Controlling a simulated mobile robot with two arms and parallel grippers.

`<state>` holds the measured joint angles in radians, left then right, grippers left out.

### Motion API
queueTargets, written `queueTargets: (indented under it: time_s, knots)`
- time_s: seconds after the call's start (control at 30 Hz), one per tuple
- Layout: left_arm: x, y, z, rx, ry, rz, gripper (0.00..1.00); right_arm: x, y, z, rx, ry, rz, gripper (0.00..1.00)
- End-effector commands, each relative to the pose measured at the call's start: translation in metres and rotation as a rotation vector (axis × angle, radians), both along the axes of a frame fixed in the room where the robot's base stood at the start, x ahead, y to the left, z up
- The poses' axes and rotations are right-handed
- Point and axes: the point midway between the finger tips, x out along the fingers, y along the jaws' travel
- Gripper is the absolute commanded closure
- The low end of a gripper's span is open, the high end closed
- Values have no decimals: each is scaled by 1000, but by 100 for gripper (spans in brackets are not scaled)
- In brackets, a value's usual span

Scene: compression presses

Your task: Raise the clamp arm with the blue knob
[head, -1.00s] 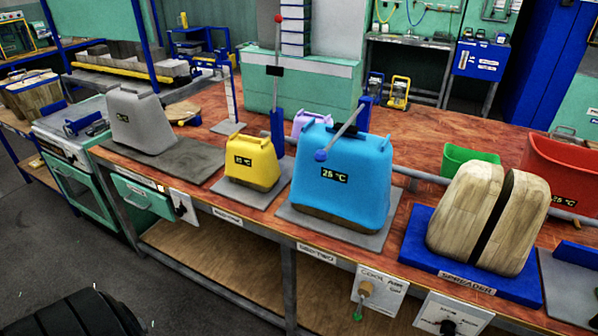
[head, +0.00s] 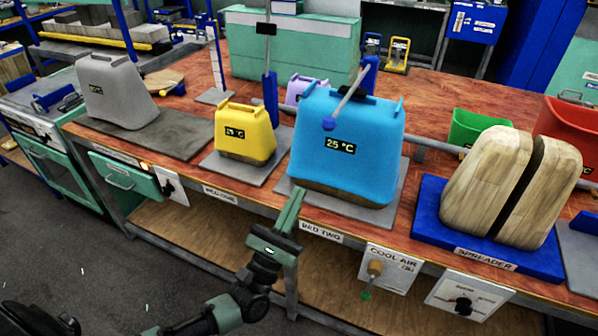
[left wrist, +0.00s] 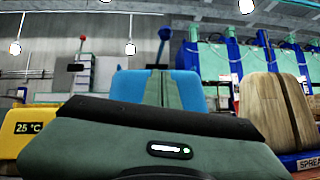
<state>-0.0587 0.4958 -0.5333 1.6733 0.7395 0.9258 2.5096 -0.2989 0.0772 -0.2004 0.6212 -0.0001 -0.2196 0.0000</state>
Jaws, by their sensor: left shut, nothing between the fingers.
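The clamp arm (head: 349,95) is a grey rod running from a blue post (head: 370,75) down and forward to its blue knob (head: 329,123). The knob hangs in front of the upper part of the blue mould (head: 345,165), which reads 25 °C. In the left wrist view the blue knob (left wrist: 165,33) shows above the blue mould (left wrist: 129,86). My left gripper (head: 297,195) is shut and empty, low in front of the blue mould near the bench's front edge. Its fingers point up, below the knob and apart from it.
A yellow mould (head: 246,131) stands left, with an upright rod (head: 266,45) behind it. A grey mould (head: 115,92) is farther left. A wooden split block (head: 480,180) sits on a blue base at right. The cool air panel (head: 388,273) hangs below the bench edge.

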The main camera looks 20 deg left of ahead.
Motion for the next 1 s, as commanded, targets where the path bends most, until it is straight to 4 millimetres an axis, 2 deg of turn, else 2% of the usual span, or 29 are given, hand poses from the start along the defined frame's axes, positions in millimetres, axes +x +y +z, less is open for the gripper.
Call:
queueTargets:
  time_s: [0.03, 0.43, 0.53, 0.7, 1.0]
  knots:
    - [6, -1, 9, -1, -3, 2, 100, -2, -1, 6, -2, 4, 1, 64]
    - [71, -13, 61, 5, -1, 3, 100, -5, -5, 41, -6, 8, 1, 64]
    - [72, -16, 78, 4, 1, 2, 100, -5, -5, 54, -6, 8, 1, 64]
    - [74, -19, 91, 6, 2, 3, 100, -3, -5, 64, -6, 5, 1, 64]
    - [75, -20, 94, 6, 2, 3, 100, -2, -4, 65, -5, 4, 1, 64]
